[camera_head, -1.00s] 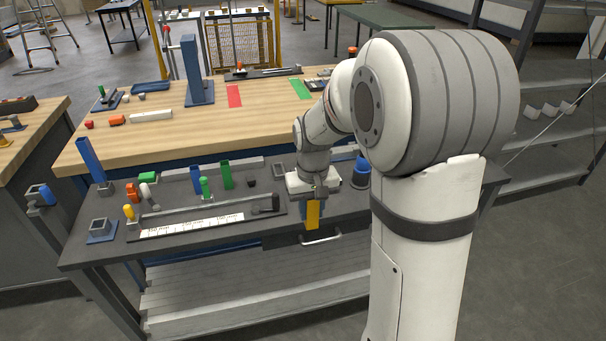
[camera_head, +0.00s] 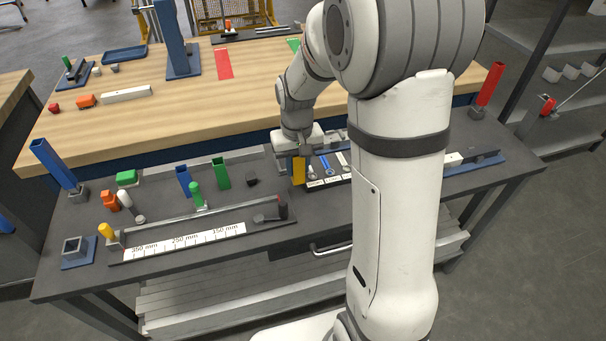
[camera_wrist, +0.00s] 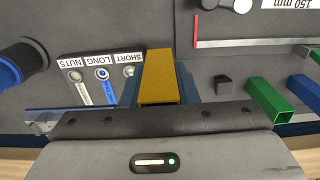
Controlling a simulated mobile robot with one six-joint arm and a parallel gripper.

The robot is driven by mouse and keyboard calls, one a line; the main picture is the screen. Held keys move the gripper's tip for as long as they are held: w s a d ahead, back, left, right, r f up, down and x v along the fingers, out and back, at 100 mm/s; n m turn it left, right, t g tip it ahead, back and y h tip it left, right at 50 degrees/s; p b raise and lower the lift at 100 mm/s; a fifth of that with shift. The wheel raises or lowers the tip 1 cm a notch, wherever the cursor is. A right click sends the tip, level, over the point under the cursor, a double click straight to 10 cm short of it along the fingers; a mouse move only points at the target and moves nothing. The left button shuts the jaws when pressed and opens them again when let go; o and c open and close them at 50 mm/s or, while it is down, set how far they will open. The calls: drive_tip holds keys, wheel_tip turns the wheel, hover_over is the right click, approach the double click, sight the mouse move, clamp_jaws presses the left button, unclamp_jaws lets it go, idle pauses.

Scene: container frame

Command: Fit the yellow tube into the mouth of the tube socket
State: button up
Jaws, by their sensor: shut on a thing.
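The yellow tube (camera_head: 299,171) hangs upright from my gripper (camera_head: 298,157) over the dark bench, right of the green tube. In the wrist view the yellow tube (camera_wrist: 160,76) is clamped between my bluish fingers, with its long side facing the camera. The likely tube socket (camera_head: 75,247) is a grey square collar with an open top on a blue base plate, at the front left of the bench. It is empty and well left of my gripper. It is not seen in the wrist view. The tube's lower end appears close to the bench; the gap cannot be told.
A leaning blue tube (camera_head: 54,164) stands in a grey holder behind the socket. A labelled nuts-and-bolts tray (camera_wrist: 100,75) is beside my gripper.

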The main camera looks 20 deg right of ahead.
drive_tip(key=f, duration=0.6)
drive_tip(key=shift+d+f, duration=0.25)
drive_tip(key=shift+f, duration=0.1)
drive_tip(key=o, duration=1)
